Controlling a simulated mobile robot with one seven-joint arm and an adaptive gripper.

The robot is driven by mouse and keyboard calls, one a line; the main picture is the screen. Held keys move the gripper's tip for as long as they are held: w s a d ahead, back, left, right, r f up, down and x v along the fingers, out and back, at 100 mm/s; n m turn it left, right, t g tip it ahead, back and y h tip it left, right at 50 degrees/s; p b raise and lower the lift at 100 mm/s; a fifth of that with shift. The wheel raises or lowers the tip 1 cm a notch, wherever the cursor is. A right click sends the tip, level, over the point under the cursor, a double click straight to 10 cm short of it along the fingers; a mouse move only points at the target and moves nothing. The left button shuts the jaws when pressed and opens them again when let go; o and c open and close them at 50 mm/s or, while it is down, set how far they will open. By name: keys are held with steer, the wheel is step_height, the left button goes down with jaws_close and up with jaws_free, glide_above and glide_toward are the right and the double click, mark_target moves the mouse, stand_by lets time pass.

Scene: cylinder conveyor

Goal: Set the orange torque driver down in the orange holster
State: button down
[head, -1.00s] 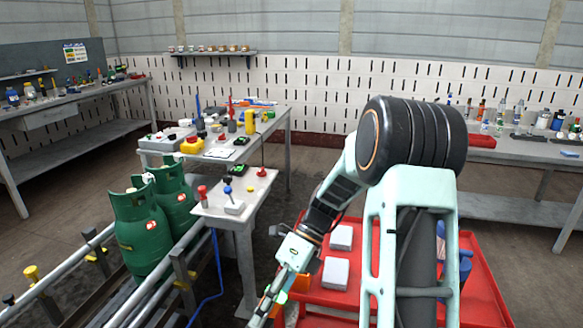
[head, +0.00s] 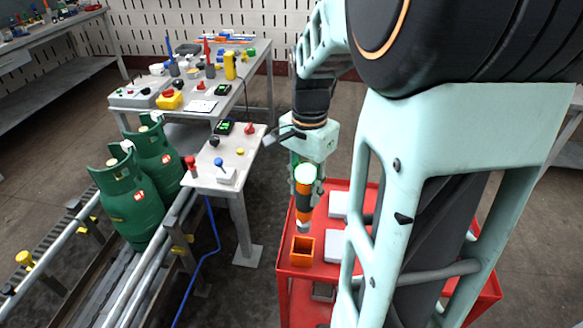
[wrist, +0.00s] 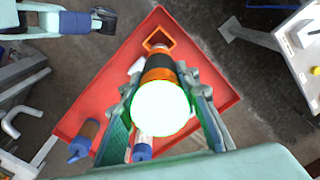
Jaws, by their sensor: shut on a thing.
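The orange torque driver (head: 303,205) has an orange and black body and a bright white-green glowing end. My gripper (head: 304,172) is shut on it and holds it roughly upright, its tip pointing down. It also shows in the wrist view (wrist: 158,72) between the fingers of my gripper (wrist: 160,100). The orange holster (head: 302,250) is an open square box on the red cart, near its left edge. In the head view the driver's tip is above the holster, apart from it. In the wrist view the holster (wrist: 158,38) shows just beyond the driver's tip.
The red cart (head: 286,262) also bears pale boxes (head: 332,246) right of the holster. In the wrist view, blue-ended tools (wrist: 84,140) stand on the cart. A small grey table (head: 205,178) and green gas cylinders (head: 130,205) on a conveyor are to the left.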

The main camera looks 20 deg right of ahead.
steer(key=shift+r, duration=0.3)
steer(key=b, duration=0.3)
glide_above(304, 226)
steer(key=w, duration=0.2)
steer(key=shift+s+d+f, duration=0.1)
steer(key=shift+d+f, duration=0.05)
steer(key=shift+f, duration=0.7)
steer(key=shift+s+d+f, duration=0.1)
steer(key=shift+d+f, duration=0.05)
steer(key=shift+f, duration=0.75)
steer(key=shift+d+f, duration=0.15)
steer(key=shift+f, duration=0.85)
steer(key=shift+f+b, duration=2.1)
steer(key=shift+f, duration=0.45)
steer(key=shift+f+b, duration=1.1)
steer(key=shift+f, duration=0.5)
steer(key=c, duration=1.4)
jaws_free()
